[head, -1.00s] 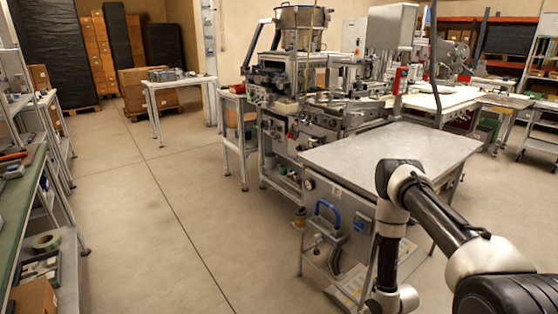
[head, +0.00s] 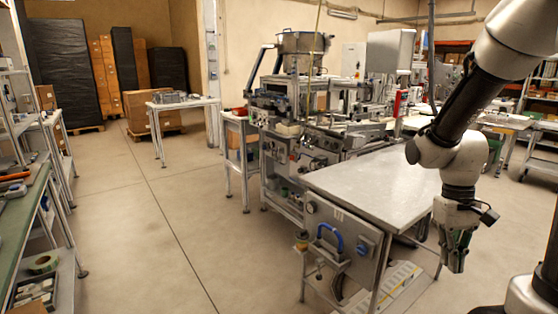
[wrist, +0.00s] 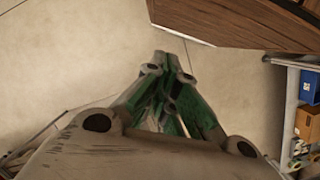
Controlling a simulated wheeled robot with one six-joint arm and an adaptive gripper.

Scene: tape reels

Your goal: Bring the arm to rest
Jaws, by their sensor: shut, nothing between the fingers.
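My gripper (head: 455,255) hangs at the right of the head view, pointing down, in front of the right side of the grey metal table. In the wrist view my gripper (wrist: 165,62) shows with its fingers together and nothing between them. Bare floor lies behind the fingertips there. My arm comes in from the upper right of the head view and bends at the wrist.
The grey metal-topped table (head: 375,178) stands just left of my gripper, with a machine (head: 300,130) behind it. A green-topped bench (head: 25,215) with a tape reel (head: 43,263) on its lower shelf stands at the left. The floor (head: 150,230) between is clear.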

